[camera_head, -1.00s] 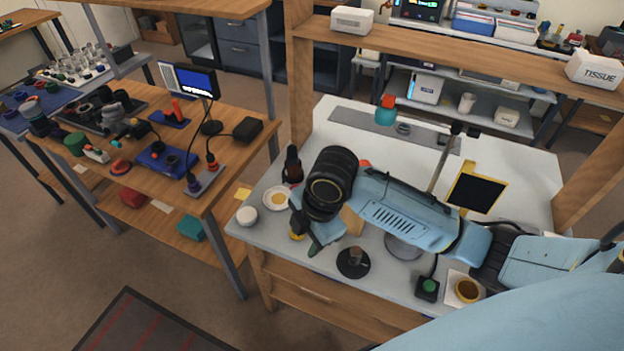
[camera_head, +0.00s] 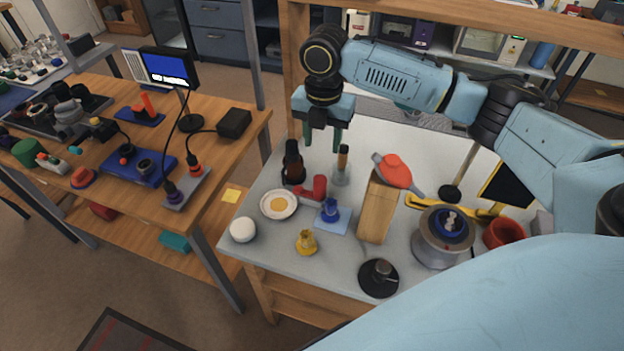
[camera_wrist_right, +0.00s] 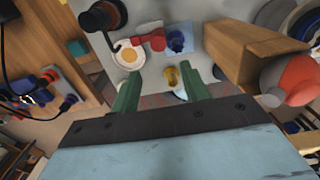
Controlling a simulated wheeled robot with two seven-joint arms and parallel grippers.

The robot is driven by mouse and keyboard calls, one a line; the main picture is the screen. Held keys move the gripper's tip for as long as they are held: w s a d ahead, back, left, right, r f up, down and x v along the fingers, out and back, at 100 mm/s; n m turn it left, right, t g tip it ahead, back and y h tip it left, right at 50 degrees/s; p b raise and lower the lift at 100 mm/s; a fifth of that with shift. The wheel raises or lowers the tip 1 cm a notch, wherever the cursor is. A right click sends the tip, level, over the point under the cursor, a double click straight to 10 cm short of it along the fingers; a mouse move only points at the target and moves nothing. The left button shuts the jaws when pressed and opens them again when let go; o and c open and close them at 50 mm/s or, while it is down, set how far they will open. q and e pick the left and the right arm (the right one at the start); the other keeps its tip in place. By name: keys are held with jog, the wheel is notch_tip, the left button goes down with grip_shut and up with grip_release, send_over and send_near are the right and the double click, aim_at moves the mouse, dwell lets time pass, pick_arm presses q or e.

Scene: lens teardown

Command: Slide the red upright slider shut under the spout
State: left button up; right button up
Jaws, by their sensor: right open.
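A small red part (camera_head: 317,187) with an upright block and a low arm lies on the bench beside a dark bottle-like stand (camera_head: 293,163). I take it for the red slider; I cannot make out a spout above it or how far it is slid. The red part also shows in the right wrist view (camera_wrist_right: 155,39), near the dark stand (camera_wrist_right: 103,16). My right gripper (camera_head: 322,138) points down, open and empty, above the bench behind the red part. In the right wrist view its two green fingers (camera_wrist_right: 161,86) are apart with nothing held. My left gripper is not in view.
Close by are a plate with a yellow centre (camera_head: 279,205), a blue part (camera_head: 330,210), a yellow part (camera_head: 306,242) and a tall wooden block (camera_head: 375,208) with an orange-topped item (camera_head: 394,170). A grey drum (camera_head: 443,238) stands to the right.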

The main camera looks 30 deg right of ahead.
aim_at(320, 179)
notch_tip(320, 179, down, 14)
jog(key=shift+w+r+b, duration=0.1)
jog(key=shift+w+b, duration=0.05)
jog(key=shift+b, duration=0.6)
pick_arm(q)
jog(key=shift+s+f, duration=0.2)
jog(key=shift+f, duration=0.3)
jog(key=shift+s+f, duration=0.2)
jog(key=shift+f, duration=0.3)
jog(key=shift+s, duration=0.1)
pick_arm(e)
grip_shut()
